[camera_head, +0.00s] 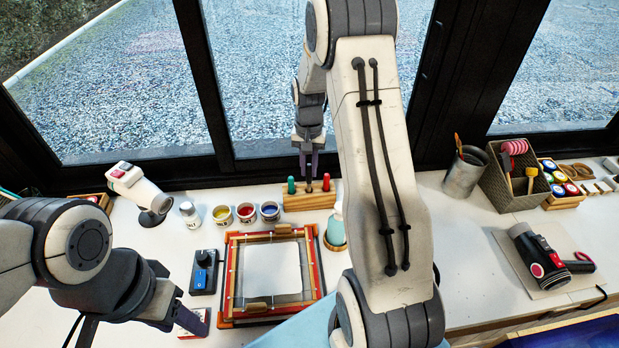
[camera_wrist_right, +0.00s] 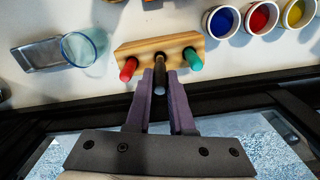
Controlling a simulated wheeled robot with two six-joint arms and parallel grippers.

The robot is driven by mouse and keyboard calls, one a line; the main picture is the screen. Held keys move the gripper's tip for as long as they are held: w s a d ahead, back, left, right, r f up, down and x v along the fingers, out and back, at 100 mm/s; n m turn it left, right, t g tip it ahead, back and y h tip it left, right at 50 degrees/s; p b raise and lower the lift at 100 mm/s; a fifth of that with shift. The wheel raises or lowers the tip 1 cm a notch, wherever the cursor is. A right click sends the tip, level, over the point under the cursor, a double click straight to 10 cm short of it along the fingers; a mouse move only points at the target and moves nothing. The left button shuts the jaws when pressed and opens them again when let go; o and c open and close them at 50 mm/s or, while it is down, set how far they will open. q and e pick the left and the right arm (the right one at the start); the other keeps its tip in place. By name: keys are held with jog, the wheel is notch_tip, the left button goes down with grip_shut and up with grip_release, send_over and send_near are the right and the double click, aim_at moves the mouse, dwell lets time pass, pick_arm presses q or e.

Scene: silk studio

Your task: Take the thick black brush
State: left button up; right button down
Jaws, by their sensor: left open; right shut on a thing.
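A wooden stand (camera_head: 308,201) holds upright a green-handled brush (camera_head: 291,185), the thick black brush in the middle and a red-handled brush (camera_head: 326,182). The stand also shows in the right wrist view (camera_wrist_right: 145,48). My right gripper (camera_head: 309,172) comes down over the stand's middle. In the right wrist view its purple fingers (camera_wrist_right: 160,84) are shut on the black brush (camera_wrist_right: 159,75), whose lower end is at the stand's middle slot. Whether it is lifted at all I cannot tell.
Paint jars (camera_head: 245,212) stand left of the stand. A framed screen (camera_head: 232,282) lies in front, with a blue-buttoned box (camera_head: 203,272) beside it. The window frame is just behind.

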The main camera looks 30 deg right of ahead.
notch_tip(320, 180, up, 24)
jog(key=b, duration=0.1)
jog(key=shift+b, duration=0.3)
